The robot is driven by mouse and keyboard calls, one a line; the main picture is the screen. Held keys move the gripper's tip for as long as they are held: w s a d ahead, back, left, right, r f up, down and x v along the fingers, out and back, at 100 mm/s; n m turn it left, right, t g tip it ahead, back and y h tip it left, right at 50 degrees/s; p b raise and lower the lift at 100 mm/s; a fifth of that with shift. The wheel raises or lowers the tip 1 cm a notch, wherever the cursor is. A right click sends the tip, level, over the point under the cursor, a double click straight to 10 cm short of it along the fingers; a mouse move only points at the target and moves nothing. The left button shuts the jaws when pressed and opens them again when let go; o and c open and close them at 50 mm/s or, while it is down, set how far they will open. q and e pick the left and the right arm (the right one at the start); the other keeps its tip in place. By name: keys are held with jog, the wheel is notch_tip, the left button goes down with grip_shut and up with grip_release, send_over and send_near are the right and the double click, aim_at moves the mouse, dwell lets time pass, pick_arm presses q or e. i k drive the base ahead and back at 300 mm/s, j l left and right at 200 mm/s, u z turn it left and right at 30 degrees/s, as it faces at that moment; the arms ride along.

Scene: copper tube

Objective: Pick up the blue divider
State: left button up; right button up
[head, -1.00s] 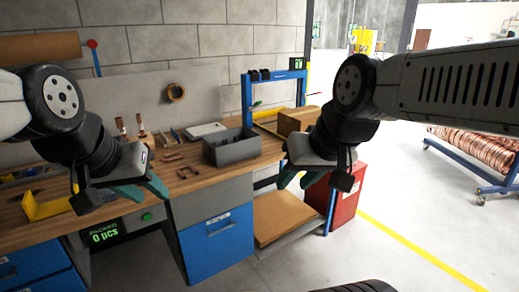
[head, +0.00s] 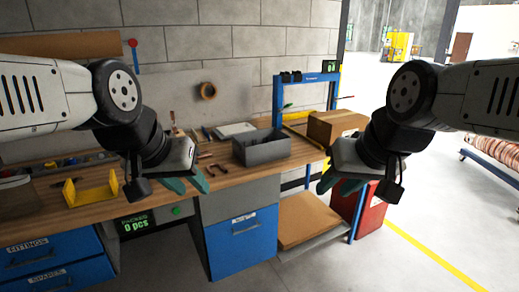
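I cannot pick out a blue divider for certain. Small bluish items (head: 72,162) lie at the back left of the wooden workbench (head: 140,207), too small to identify. My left gripper (head: 187,186) hangs in front of the bench, its teal fingers apart with nothing between them. My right gripper (head: 338,184) hangs right of the bench's blue drawer, in front of the cardboard shelf area. Its teal fingers are also apart and empty. My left arm and gripper hide part of the bench top.
A dark grey bin (head: 262,150) stands on the bench, with a yellow bracket (head: 90,194) at the left. Copper pieces and tools lie behind my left gripper. A blue frame (head: 277,105) and a cardboard box (head: 335,125) stand at right. Floor at lower right is open.

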aim_at(205, 133)
jog(key=i+j+z, duration=0.1)
jog(key=i, duration=0.4)
jog(key=i+j+z, duration=0.1)
jog(key=i+j, duration=0.2)
jog(key=i, duration=0.15)
jog(key=i+j+z, duration=0.1)
jog(key=i+j, duration=0.15)
jog(key=i, duration=0.2)
